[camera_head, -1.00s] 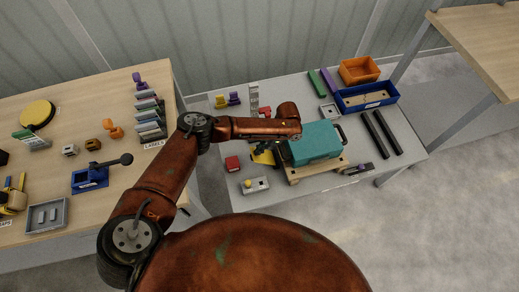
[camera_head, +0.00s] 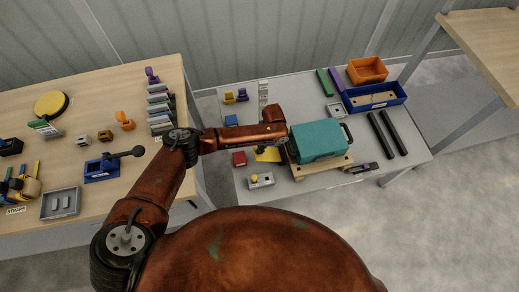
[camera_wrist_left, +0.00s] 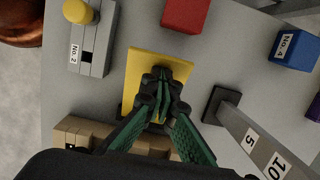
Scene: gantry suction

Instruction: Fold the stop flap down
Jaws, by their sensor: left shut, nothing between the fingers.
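The stop flap appears to be the yellow plate (camera_wrist_left: 143,68) in the left wrist view, beside the end of the wooden pallet (camera_wrist_left: 75,133). It also shows in the head view (camera_head: 267,155), partly behind my left wrist, and looks low or nearly flat; its exact angle is unclear. My left gripper (camera_wrist_left: 162,74) is shut and empty, its green fingers over the plate and covering its middle. Contact cannot be told. A teal case (camera_head: 318,141) lies on the pallet just right of the gripper in the head view. My right gripper is not in view.
A grey block with a yellow button (camera_wrist_left: 80,12), a red block (camera_wrist_left: 185,14), a blue block (camera_wrist_left: 294,50) and an upright numbered scale (camera_wrist_left: 250,140) stand around the plate. Dark bars (camera_head: 387,134) and a blue tray (camera_head: 402,92) lie farther right.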

